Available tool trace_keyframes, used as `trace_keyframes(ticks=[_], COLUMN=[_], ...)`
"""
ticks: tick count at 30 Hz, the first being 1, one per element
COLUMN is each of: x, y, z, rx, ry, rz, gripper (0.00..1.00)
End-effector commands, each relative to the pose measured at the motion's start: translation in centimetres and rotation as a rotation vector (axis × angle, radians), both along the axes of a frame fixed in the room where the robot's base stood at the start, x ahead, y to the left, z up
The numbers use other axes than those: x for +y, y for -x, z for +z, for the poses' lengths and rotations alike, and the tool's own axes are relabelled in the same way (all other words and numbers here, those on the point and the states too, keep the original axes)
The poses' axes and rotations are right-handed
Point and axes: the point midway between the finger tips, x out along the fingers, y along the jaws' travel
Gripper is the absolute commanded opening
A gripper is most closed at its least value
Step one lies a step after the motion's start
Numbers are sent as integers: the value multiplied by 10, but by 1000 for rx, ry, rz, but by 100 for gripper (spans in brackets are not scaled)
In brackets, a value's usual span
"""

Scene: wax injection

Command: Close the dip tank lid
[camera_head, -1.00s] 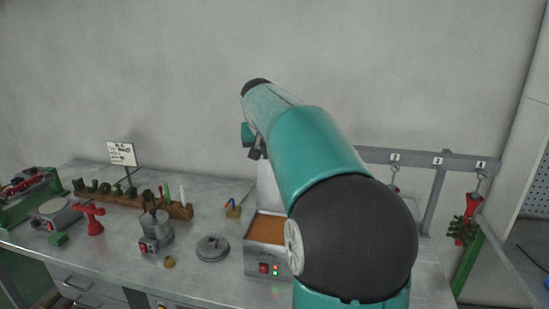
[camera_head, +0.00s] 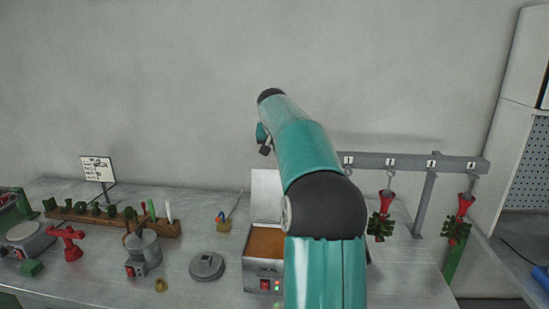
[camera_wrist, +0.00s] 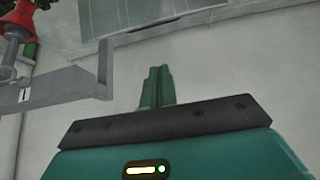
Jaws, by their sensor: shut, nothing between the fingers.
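The dip tank (camera_head: 263,282) is a grey box on the bench with orange-brown wax inside and a lit switch panel on its front. Its lid (camera_head: 264,188) is a pale panel standing upright at the tank's back edge, so the tank is open. My arm hides the tank's right side. My gripper (camera_head: 265,148) is above the lid and appears apart from it. In the wrist view my gripper (camera_wrist: 157,84) shows its green fingers together, with nothing held; neither tank nor lid shows there.
A round grey lid (camera_head: 207,265) and a small pot (camera_head: 143,254) stand left of the tank.

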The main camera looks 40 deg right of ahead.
Motion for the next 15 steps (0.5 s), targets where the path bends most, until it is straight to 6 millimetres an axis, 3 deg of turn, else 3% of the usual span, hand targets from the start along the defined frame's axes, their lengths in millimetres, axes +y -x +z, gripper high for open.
trace_keyframes(ticks=[15], x=[-38], y=[-31], z=[-71], rx=[2], ry=[-4], rz=[2], gripper=[0])
